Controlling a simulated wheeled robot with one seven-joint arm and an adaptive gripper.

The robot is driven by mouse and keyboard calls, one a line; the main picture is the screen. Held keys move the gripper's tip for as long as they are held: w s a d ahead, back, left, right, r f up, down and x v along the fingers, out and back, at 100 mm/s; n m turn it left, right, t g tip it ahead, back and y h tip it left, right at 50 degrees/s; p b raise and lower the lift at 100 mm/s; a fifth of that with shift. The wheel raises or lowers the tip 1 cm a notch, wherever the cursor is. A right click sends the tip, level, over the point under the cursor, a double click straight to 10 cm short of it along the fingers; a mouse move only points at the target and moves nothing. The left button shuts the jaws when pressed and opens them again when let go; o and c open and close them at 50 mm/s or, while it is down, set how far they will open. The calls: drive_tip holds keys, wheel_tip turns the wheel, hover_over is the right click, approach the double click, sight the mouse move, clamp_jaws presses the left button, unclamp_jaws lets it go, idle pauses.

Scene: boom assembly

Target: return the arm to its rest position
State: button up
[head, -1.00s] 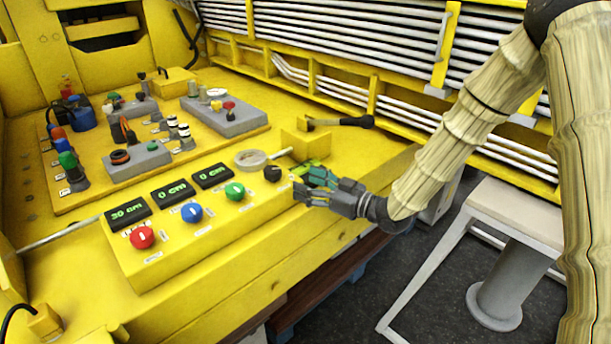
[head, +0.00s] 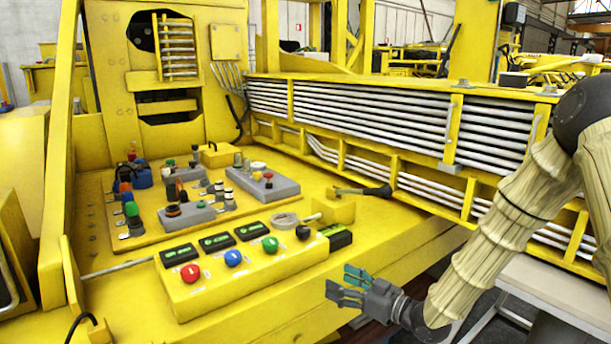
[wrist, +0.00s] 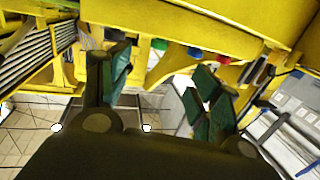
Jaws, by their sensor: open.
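My arm, in a cream ribbed sleeve (head: 500,235), comes in from the right of the head view. My gripper (head: 342,283) is open and empty in front of the yellow bench's right front edge. It is apart from the yellow control box (head: 220,298) and its knobs. In the wrist view the green-padded fingers (wrist: 160,78) stand wide apart with nothing between them.
The box carries a red knob (head: 190,273), a blue knob (head: 233,258), a green knob (head: 270,244) and small displays. A panel of buttons (head: 140,190) lies behind it. A pale stool-like seat (head: 545,290) stands below my arm. Pipe racks (head: 370,120) line the back.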

drive_tip(key=s+d+f+m+g+h, duration=0.15)
drive_tip(key=s+f, duration=0.25)
drive_tip(key=f, duration=0.4)
drive_tip(key=s+d+f+m+g+h, duration=0.1)
drive_tip(key=s+f+m+h, duration=0.3)
drive_tip(key=f, duration=0.5)
drive_tip(key=s+d+f+m+g+h, duration=0.1)
drive_tip(key=s+f+h, duration=0.1)
drive_tip(key=s+f, duration=0.45)
drive_tip(key=s+d+f+m+g+h, duration=0.1)
drive_tip(key=s+d+f+g+h, duration=0.1)
drive_tip(key=s+f, duration=0.3)
drive_tip(key=s+d+f+m+g+h, duration=0.1)
drive_tip(key=s+d+f+g+h, duration=0.1)
drive_tip(key=s, duration=1.2)
drive_tip(key=s+d+f+m+g+h, duration=0.1)
drive_tip(key=s+d+f+g+h, duration=0.1)
drive_tip(key=s+d+f, duration=0.3)
drive_tip(key=s+f+g, duration=0.1)
drive_tip(key=s+f, duration=0.2)
drive_tip(key=s, duration=0.1)
drive_tip(key=shift+s+d+g, duration=0.3)
drive_tip(key=shift+s+g, duration=0.05)
drive_tip(key=shift+f+m, duration=0.1)
drive_tip(key=shift+m, duration=0.15)
